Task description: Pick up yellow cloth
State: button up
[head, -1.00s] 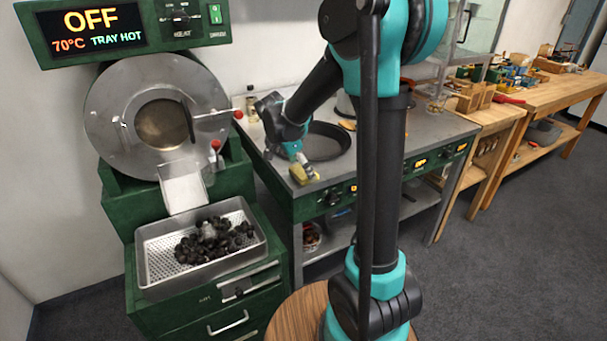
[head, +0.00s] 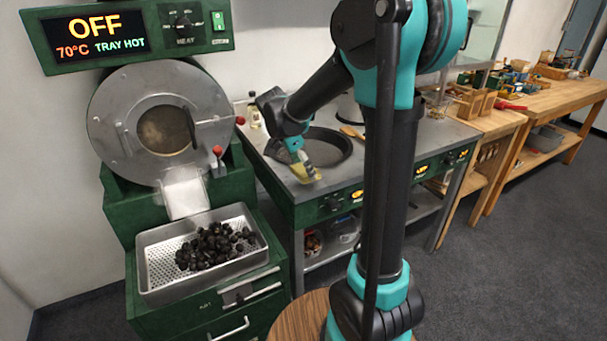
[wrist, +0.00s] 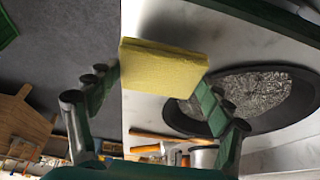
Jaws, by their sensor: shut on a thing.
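The yellow cloth (wrist: 162,68) is a folded, thick square. In the wrist view it sits between the two fingers of my gripper (wrist: 155,85), which is shut on it. In the head view the cloth (head: 306,173) shows at the tip of my gripper (head: 303,165), over the front left part of the grey counter, beside the dark round pan. I cannot tell for certain whether the cloth is clear of the counter top.
The dark pan (head: 330,150) stands on the counter (head: 300,190) right by my gripper. The green roaster (head: 150,130) is to the left, its perforated tray (head: 160,275) holding dark chestnuts (head: 213,247). A small bottle (head: 254,115) stands behind my gripper.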

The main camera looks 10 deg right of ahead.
aim_at(304, 170)
notch_tip(304, 170, up, 17)
dwell(0.4)
jog(key=o, duration=0.5)
jog(key=c, duration=0.5)
jog(key=shift+s, duration=0.1)
